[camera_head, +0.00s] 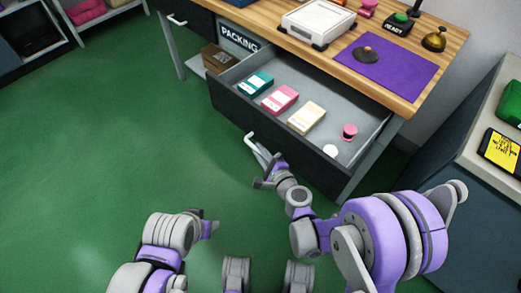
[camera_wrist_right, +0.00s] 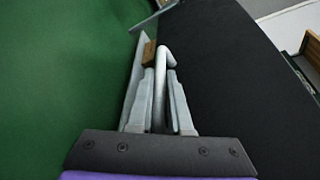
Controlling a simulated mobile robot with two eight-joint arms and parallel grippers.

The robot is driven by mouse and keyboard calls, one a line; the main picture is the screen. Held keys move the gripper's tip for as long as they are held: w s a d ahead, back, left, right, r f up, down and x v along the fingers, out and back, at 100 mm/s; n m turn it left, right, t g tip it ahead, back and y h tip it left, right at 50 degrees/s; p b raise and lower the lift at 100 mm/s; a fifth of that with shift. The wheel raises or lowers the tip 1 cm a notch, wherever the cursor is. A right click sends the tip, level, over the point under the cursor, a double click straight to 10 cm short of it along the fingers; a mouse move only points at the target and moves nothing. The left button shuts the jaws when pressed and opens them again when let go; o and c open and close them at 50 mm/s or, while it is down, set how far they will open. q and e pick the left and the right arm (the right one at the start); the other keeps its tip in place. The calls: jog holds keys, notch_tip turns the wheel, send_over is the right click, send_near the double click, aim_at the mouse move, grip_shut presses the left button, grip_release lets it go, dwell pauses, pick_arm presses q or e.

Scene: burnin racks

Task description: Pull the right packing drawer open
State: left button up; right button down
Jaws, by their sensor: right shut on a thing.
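The right packing drawer (camera_head: 223,98) stands pulled out from under the wooden packing table in the head view, its inside open to view. Its dark front panel also fills the middle right of the right wrist view (camera_wrist_right: 225,70). The drawer's pale bar handle (camera_head: 250,140) sticks out from the front. My right gripper (camera_head: 262,165) is at the handle, and in the right wrist view its fingers (camera_wrist_right: 160,95) are shut on the handle (camera_wrist_right: 164,56). My left gripper (camera_head: 210,226) is low over the floor, away from the drawer; its finger gap is not clear.
Inside the drawer lie a teal box (camera_head: 257,82), a pink box (camera_head: 280,99), a cream box (camera_head: 306,118) and a pink spool (camera_head: 349,131). The table (camera_head: 262,28) holds a scale (camera_head: 318,22) and a purple mat (camera_head: 388,62). A side cabinet (camera_head: 480,160) stands at right. Green floor lies open at left.

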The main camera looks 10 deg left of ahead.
jog(key=c, duration=0.8)
grip_release()
jog(key=shift+c, duration=0.2)
jog(key=p+v, duration=0.1)
jog(key=v, duration=0.9)
jog(key=shift+s+d, duration=0.25)
jog(key=shift+s, duration=0.1)
